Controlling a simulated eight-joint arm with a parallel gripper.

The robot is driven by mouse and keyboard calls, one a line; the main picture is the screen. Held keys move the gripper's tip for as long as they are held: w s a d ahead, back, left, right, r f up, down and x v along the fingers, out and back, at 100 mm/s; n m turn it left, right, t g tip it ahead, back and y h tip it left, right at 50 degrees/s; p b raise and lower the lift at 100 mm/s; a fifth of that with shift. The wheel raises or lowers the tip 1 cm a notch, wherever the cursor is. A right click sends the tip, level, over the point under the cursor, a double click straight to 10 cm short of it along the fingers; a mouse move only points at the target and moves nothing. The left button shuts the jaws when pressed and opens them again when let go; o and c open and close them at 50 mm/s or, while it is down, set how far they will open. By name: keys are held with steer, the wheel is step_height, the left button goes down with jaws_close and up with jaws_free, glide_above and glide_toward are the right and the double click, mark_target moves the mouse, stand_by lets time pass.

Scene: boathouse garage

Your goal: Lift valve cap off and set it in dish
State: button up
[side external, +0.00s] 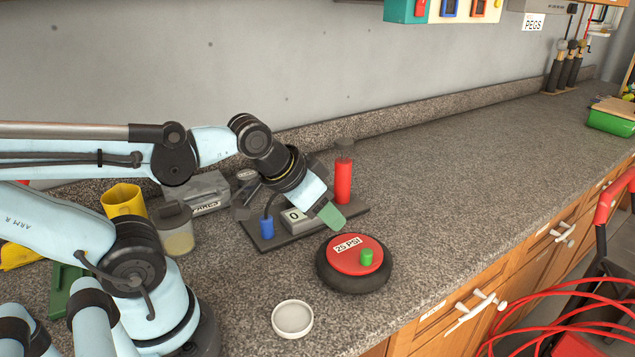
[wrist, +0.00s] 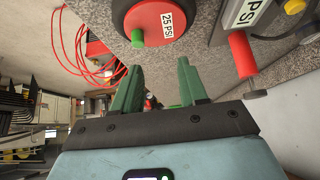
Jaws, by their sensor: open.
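The small green valve cap (side external: 366,257) stands upright near the edge of a red disc (side external: 352,248) marked "25 PSI", set in a black round tyre-like base (side external: 335,280). In the wrist view the cap (wrist: 138,38) is ahead of my fingers. The white round dish (side external: 293,304) sits on the counter to the left of and in front of the base; it looks empty. My gripper (side external: 328,214) is above and behind the disc, apart from the cap. Its two green fingers (wrist: 158,86) are spread with nothing between them.
Behind the disc, a dark board (side external: 268,240) carries a grey gauge box (side external: 297,222), a blue cylinder (side external: 267,228) and a tall red cylinder (side external: 343,180). A lidded jar (side external: 178,238) and yellow cup (side external: 123,201) stand left.

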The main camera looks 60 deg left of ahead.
steer(key=shift+o, duration=1.3)
step_height(320, 180, up, 3)
steer(key=m+g, duration=0.4)
steer(key=g, duration=0.3)
glide_above(367, 251)
step_height(367, 251, down, 6)
steer(key=shift+w+f, duration=0.1)
steer(key=shift+w, duration=0.05)
steer(key=shift+s+f, duration=0.2)
steer(key=shift+f, duration=2.6)
steer(key=shift+c, duration=0.2)
